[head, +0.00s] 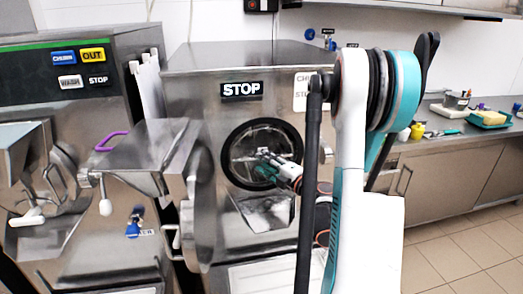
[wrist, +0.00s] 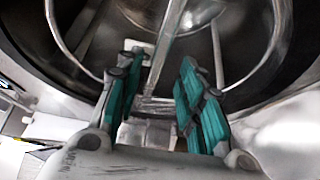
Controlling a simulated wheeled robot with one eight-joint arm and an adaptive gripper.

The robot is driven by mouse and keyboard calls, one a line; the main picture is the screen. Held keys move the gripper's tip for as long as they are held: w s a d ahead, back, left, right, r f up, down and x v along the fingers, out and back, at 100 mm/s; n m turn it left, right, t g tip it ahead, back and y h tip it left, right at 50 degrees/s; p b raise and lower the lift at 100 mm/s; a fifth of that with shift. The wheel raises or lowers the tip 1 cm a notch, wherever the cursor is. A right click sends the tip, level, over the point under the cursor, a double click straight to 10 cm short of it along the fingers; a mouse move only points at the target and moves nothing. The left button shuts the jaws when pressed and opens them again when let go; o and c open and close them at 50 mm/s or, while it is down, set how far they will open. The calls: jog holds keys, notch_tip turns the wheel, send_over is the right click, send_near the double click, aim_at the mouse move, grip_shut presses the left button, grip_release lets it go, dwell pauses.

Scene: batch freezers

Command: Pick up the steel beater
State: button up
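The steel beater (wrist: 172,45) sits inside the round, black-rimmed opening of the middle batch freezer. Its bright bars, a curved loop and a straight central bar, show in the wrist view; in the head view the beater (head: 243,145) is small and partly hidden by my gripper. My gripper (head: 261,168) reaches into the opening from the right. In the wrist view its teal fingers (wrist: 160,85) are spread, with the beater's central bar showing between and beyond them. I cannot tell whether a finger touches the beater.
The opening's dark rim (head: 228,177) surrounds the gripper closely. The freezer's swung-out steel door (head: 198,195) stands to the left, and a steel chute (head: 262,213) juts out below. A counter (head: 440,130) with trays and bottles is at the right.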

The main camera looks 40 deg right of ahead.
jog(key=w+b, duration=0.1)
jog(key=w, duration=0.4)
jog(key=shift+w+r, duration=0.1)
jog(key=shift+r, duration=0.1)
grip_shut()
